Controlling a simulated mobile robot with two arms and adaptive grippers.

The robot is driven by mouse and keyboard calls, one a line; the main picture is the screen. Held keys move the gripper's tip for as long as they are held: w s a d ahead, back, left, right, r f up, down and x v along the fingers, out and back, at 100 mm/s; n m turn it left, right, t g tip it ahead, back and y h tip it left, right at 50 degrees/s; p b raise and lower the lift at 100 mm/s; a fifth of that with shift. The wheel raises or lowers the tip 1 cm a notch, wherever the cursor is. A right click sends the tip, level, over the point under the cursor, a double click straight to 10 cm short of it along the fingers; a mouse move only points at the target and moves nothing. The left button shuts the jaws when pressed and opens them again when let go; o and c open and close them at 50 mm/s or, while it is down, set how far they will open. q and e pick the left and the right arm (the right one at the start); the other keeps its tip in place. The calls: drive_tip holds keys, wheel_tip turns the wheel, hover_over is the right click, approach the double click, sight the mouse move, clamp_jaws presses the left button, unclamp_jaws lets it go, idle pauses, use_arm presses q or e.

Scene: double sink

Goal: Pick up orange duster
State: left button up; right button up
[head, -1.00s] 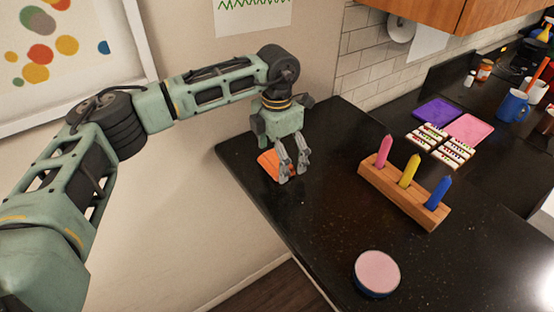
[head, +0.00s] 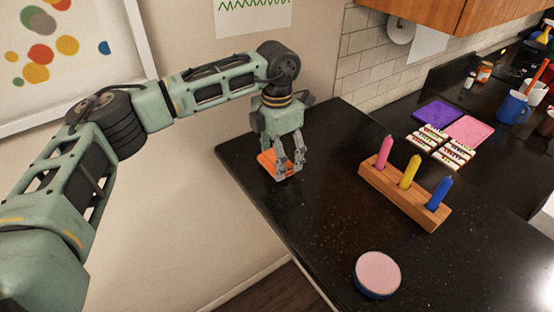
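The orange duster (head: 267,162) lies on the black counter near its left edge, in the head view. My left gripper (head: 290,174) points down at the duster. Its fingers are apart, with orange showing beside and between them. The fingers partly cover the duster, and I cannot tell whether they are pressed on it. My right gripper is not in view.
A wooden block (head: 404,196) holding pink, yellow and blue pieces stands to the right on the counter (head: 330,225). A round pink-topped container (head: 378,272) is near the front. Purple (head: 437,112) and pink (head: 470,130) trays lie farther back. The wall is close on the left.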

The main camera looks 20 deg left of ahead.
use_arm(q)
drive_tip(key=r+b, duration=0.1)
drive_tip(key=d+r+b, duration=0.1)
drive_tip(key=r, duration=0.1)
drive_tip(key=shift+d+r, duration=0.15)
drive_tip(key=shift+r, duration=0.15)
drive_tip(key=s+d+r+b, duration=0.1)
drive_tip(key=d+r+b, duration=0.2)
drive_tip(key=d+r, duration=0.3)
drive_tip(key=shift+s+d+r+b, duration=0.25)
drive_tip(key=shift+d+r+b, duration=0.15)
drive_tip(key=shift+d, duration=1.75)
